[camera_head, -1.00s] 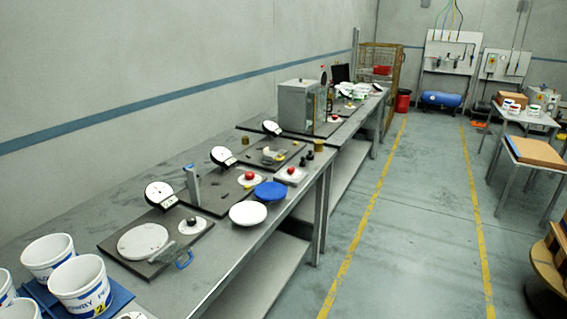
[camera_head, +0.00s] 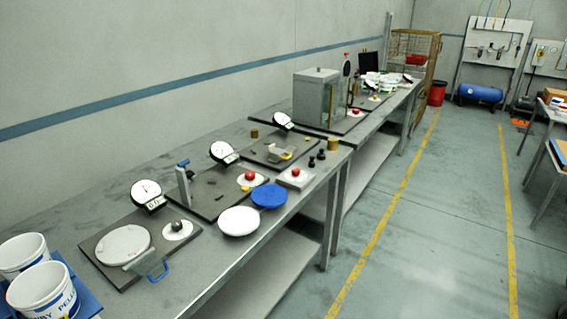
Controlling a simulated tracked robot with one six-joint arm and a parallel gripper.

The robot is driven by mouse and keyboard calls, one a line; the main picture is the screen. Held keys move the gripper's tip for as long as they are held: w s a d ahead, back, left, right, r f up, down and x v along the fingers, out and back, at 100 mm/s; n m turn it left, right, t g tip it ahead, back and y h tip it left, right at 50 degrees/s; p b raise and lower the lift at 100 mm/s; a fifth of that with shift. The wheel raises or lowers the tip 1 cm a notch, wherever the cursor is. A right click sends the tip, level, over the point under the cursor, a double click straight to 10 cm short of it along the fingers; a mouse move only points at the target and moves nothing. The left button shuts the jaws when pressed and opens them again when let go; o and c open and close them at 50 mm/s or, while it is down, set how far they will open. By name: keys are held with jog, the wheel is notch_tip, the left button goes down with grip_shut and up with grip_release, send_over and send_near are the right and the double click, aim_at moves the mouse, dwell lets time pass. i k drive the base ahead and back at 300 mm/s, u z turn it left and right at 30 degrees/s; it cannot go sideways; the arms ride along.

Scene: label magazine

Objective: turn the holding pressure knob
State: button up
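The frames do not show which knob is the holding pressure knob. On the long grey bench (camera_head: 222,265), a small dark knob (camera_head: 178,226) sits on a white disc at the nearest dark plate. Red knobs stand on white bases farther along, one on the middle plate (camera_head: 249,175) and one beside it (camera_head: 295,172). Round white dial gauges stand behind the plates: the nearest (camera_head: 146,192), the middle (camera_head: 223,151) and a farther one (camera_head: 283,119). The markings are too small to read. My gripper is not in view.
White buckets (camera_head: 44,292) stand at the near left. White (camera_head: 242,221) and blue (camera_head: 270,195) discs lie near the bench's front edge. A grey cabinet (camera_head: 314,97) stands farther back. The aisle floor (camera_head: 430,240) right of the bench is clear between yellow lines.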

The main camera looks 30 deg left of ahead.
aim_at(295, 171)
jog(key=u, duration=0.3)
jog(key=i, duration=0.7)
jog(key=u, duration=0.8)
jog(key=i, duration=0.55)
jog(key=u, duration=0.7)
jog(key=i, duration=0.6)
jog(key=u, duration=0.4)
